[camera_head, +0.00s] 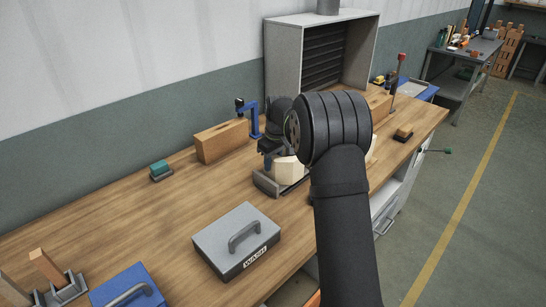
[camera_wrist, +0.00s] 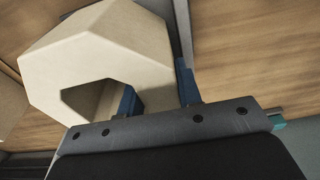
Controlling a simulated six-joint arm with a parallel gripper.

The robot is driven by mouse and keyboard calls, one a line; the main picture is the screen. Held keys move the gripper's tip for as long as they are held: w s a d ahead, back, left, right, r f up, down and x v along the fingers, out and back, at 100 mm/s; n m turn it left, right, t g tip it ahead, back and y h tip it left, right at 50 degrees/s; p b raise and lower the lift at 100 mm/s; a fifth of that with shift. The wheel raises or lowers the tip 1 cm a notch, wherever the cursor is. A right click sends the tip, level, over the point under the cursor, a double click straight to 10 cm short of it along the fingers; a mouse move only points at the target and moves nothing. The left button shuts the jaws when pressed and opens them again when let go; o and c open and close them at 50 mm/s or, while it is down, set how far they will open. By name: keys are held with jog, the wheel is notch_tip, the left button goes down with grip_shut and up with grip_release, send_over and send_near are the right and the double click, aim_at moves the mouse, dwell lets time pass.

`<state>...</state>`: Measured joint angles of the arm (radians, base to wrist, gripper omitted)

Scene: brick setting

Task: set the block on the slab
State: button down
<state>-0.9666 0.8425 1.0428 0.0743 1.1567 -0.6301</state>
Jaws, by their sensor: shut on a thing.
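The block is a cream, many-sided piece with a dark opening in one face; it shows in the wrist view (camera_wrist: 95,40) and partly in the head view (camera_head: 287,172). My gripper (camera_wrist: 158,90) has blue fingers shut on the block's near part. In the head view my gripper (camera_head: 268,162) is partly hidden behind my wrist. A dark grey flat piece with a raised edge, seemingly the slab (camera_head: 264,186), lies on the bench beneath the block. I cannot tell whether the block touches it. My arm hides the area to its right.
A grey lidded box (camera_head: 222,243) with a handle stands in front. A wooden block (camera_head: 221,141) and a blue clamp (camera_head: 252,120) are behind. A green-topped piece (camera_head: 160,169) lies left. A grey cabinet (camera_head: 286,62) stands at the back.

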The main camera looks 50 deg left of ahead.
jog(key=c, duration=1)
grip_release()
jog(key=shift+f, duration=0.1)
jog(key=r, duration=0.4)
jog(key=d+r, duration=0.1)
jog(key=r, duration=0.7)
jog(key=shift+d+r, duration=0.1)
jog(key=shift+d, duration=0.15)
jog(key=f, duration=0.4)
jog(key=a+f, duration=0.1)
jog(key=f, duration=0.6)
jog(key=shift+a+f, duration=0.3)
jog(key=shift+f, duration=0.05)
jog(key=shift+r, duration=1.6)
